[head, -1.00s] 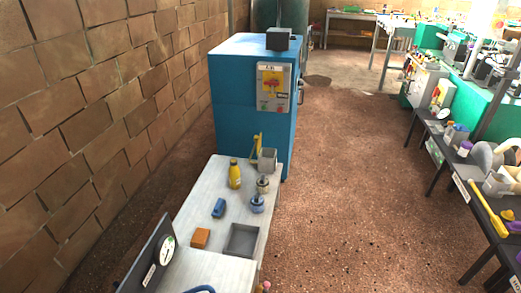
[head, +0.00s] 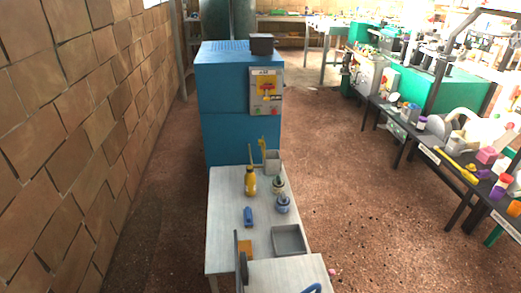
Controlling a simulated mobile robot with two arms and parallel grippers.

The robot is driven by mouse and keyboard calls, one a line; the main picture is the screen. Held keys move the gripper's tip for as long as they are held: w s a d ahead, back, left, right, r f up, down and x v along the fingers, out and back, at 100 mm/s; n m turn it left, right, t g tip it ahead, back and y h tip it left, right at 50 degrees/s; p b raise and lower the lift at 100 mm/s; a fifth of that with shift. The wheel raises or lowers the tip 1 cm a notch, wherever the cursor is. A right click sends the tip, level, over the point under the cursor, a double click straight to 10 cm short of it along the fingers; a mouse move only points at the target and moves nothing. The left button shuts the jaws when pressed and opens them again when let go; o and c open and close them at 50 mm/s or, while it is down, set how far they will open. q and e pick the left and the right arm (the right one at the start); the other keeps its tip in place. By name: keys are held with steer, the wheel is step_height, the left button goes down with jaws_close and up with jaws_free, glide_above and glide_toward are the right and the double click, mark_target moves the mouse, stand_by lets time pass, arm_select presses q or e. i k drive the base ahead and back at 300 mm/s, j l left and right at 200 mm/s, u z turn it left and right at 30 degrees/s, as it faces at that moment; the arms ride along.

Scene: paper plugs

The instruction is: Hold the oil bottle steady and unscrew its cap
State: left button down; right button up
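Neither of my grippers is in the head view, and nothing is seen touching the bottle.
A blue cabinet (head: 235,120) stands behind the table. Open floor (head: 360,220) lies to the right, before cluttered black benches (head: 440,165).

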mark_target(250, 178)
steer(key=i+j+z, duration=0.25)
steer(key=j+z, duration=0.15)
steer(key=j, duration=0.95)
steer(key=j+z, duration=0.4)
steer(key=j, duration=0.9)
steer(key=i+j, duration=0.05)
